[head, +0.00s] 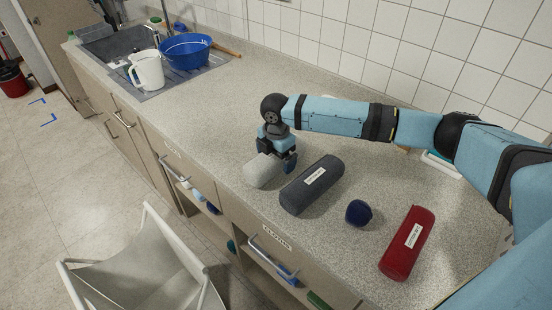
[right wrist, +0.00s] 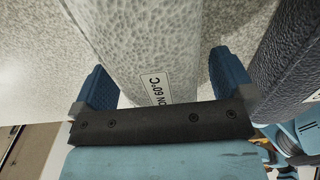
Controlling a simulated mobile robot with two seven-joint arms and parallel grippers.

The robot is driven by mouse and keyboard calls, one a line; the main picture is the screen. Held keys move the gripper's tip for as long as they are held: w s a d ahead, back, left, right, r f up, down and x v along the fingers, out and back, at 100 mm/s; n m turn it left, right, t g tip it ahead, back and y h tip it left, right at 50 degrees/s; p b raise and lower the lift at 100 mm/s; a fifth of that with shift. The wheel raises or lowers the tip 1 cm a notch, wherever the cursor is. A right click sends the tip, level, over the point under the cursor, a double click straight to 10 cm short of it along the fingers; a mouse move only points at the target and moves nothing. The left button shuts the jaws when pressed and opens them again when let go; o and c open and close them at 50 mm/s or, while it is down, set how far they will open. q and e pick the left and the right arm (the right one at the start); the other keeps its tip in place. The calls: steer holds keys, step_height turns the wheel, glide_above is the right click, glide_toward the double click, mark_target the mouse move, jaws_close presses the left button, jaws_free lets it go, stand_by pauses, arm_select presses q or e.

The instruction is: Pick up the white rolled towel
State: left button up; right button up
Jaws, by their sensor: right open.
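The white rolled towel (head: 259,171) lies on the speckled worktop near its front edge, partly hidden by my right gripper. My right gripper (head: 276,159) points down over it, open. In the right wrist view the white towel (right wrist: 150,40), with a printed label, lies between the two fingers of the right gripper (right wrist: 160,68). A gap shows beside the finger on the left; whether the other finger touches the towel I cannot tell. My left gripper is not in view.
A dark grey rolled towel (head: 312,184) lies close to the right of the white one. Further right are a small navy roll (head: 358,212) and a red rolled towel (head: 407,243). A blue basin (head: 186,47) and white jug (head: 148,70) stand by the sink. The worktop's middle is clear.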

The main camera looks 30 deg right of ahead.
steer(key=shift+f, duration=0.25)
steer(key=c, duration=1.1)
steer(key=shift+o, duration=0.2)
steer(key=shift+r, duration=0.1)
